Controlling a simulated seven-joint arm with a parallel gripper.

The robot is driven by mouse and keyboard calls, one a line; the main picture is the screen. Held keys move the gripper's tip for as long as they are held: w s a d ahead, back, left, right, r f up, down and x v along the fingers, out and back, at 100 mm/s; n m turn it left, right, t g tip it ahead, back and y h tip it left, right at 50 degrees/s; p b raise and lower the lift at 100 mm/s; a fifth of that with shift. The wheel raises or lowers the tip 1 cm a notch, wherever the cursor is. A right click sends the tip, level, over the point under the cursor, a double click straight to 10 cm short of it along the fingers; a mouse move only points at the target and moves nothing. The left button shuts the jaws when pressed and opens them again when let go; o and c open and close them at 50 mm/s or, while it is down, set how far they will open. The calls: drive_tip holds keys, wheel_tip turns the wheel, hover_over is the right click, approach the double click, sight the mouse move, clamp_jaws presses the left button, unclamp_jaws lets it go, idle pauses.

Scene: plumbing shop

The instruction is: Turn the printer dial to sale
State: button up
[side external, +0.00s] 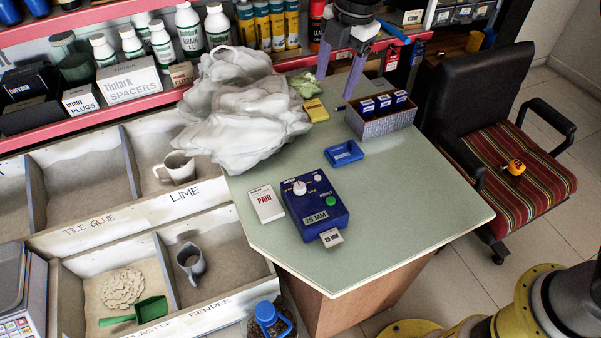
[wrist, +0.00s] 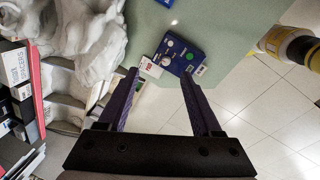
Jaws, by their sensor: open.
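The blue label printer (side external: 315,207) sits on the pale green counter near its front left part. Its white dial (side external: 299,188) is on the top left of its face, with a smaller white knob and a green button beside it. A label sticks out of its front edge. I cannot read the dial's setting. The printer (wrist: 181,54) also shows in the wrist view, beyond the fingertips. My gripper (side external: 341,72) is open and empty, above the back of the counter and well away from the printer. Its two purple fingers (wrist: 160,75) are spread in the wrist view.
A white PAID card (side external: 266,204) lies left of the printer. A blue tray (side external: 344,153), a yellow item (side external: 316,110) and a box of blue packets (side external: 381,118) stand behind it. A bulky white bag (side external: 235,115) fills the back left. The counter's right side is clear.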

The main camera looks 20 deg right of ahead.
drive_tip(key=a+f+n+g, duration=0.1)
drive_tip(key=a+f, duration=0.4)
drive_tip(key=f, duration=0.2)
approach(300, 186)
drive_tip(key=shift+g+h, duration=0.4)
drive_tip(key=f, duration=0.8)
drive_tip(key=shift+w+a+f, duration=0.3)
drive_tip(key=shift+w+a, duration=0.05)
drive_tip(key=shift+w, duration=0.05)
clamp_jaws()
